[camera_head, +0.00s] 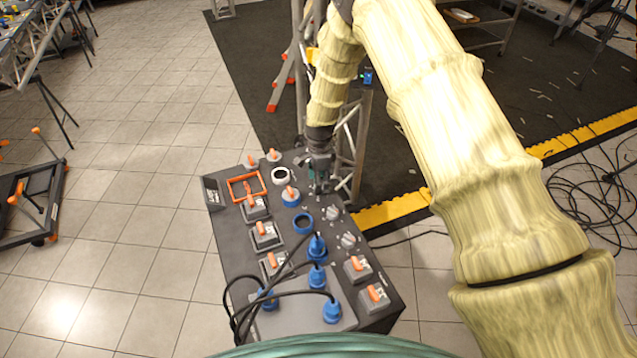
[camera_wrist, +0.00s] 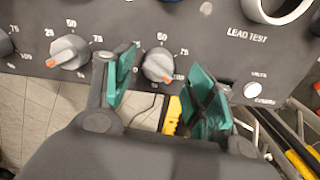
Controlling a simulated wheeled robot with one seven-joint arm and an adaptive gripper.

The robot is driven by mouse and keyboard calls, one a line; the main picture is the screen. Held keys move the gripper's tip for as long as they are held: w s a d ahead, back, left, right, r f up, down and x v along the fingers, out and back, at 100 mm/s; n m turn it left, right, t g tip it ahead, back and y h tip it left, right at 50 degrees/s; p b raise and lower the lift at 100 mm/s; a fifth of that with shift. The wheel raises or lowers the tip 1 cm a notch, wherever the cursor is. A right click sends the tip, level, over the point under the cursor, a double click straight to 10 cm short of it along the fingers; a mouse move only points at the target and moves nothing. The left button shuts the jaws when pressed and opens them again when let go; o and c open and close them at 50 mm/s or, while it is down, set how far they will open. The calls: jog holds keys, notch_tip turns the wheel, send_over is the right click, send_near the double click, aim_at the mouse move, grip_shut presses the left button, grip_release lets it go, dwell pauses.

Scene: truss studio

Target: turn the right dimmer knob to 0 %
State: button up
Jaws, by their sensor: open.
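The right dimmer knob (camera_wrist: 158,65) is grey with an orange mark at its lower right, near the 100 label in the wrist view. My gripper (camera_wrist: 165,68) is open, with one green-padded finger on each side of this knob. A gap shows between the left finger and the knob; I cannot tell whether the right finger touches it. In the head view my gripper (camera_head: 320,180) is over the far right part of the dark control box (camera_head: 222,225), and it hides this knob there.
A second dimmer knob (camera_wrist: 69,52) sits to the left, its orange mark at lower left. A third knob (camera_wrist: 5,42) is cut off at the left edge. A white ring socket (camera_wrist: 278,8) lies upper right. Blue plugs with black cables (camera_head: 317,275) crowd the box's near end.

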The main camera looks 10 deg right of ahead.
jog(key=shift+s+f, duration=0.25)
jog(key=shift+f, duration=0.3)
jog(key=shift+w+f+p, duration=0.2)
jog(key=shift+f+p, duration=0.2)
jog(key=shift+f, duration=0.4)
jog(key=shift+s+r, duration=0.1)
jog(key=shift+s, duration=0.05)
jog(key=c, duration=1)
